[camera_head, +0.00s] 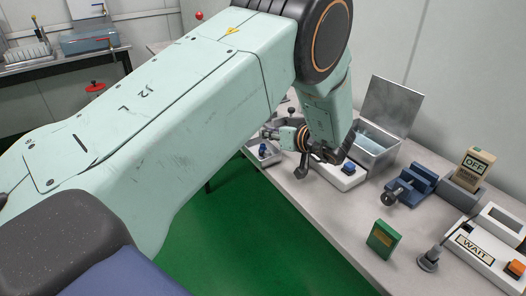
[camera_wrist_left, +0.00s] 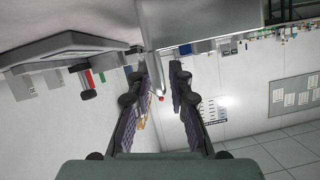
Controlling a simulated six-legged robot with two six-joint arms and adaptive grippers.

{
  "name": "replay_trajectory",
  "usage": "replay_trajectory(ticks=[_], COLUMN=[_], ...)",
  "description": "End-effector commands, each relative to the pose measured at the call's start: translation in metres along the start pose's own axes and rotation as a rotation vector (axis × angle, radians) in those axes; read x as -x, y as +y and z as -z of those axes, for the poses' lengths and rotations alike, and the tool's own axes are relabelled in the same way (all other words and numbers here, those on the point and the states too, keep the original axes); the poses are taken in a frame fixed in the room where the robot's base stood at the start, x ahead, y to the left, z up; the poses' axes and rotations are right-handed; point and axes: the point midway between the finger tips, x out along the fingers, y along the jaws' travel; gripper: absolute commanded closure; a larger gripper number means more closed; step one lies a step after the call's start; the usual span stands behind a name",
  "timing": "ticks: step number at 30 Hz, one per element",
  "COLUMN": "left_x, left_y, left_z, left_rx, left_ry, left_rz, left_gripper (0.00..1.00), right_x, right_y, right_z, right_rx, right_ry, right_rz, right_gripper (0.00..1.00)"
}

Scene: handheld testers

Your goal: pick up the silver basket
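A silver metal box with a raised lid (camera_head: 377,147), the only silver basket-like thing I see, stands at the back of the bench against the wall. My left gripper (camera_head: 325,157) is just left of it and above the bench, partly hidden by my own wrist. In the left wrist view, my left gripper (camera_wrist_left: 159,78) has its two dark fingers apart with nothing held between them. A large grey metal surface (camera_wrist_left: 203,22), probably the box, shows beyond the fingertips at the top of that tilted view. My right gripper is in neither view.
Green floor (camera_head: 230,230) lies left of the bench.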

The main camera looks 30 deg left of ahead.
Motion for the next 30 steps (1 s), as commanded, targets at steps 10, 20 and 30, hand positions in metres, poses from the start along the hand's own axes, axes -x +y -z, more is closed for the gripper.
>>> replay_trajectory(ticks=[10, 20, 30], left_x=[0.0, 0.0, 0.019], left_y=[0.0, 0.0, -0.009], left_z=[0.0, 0.001, 0.045], left_rx=[0.0, 0.001, 0.004], left_ry=[0.0, 0.001, 0.003], left_rz=[0.0, 0.0, -0.001], left_gripper=[1.0, 1.0, 1.0], right_x=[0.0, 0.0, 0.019], right_y=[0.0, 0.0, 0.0], right_z=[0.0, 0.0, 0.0], right_rx=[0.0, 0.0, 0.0], right_ry=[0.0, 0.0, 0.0], right_rz=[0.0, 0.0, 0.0], right_gripper=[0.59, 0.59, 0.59])
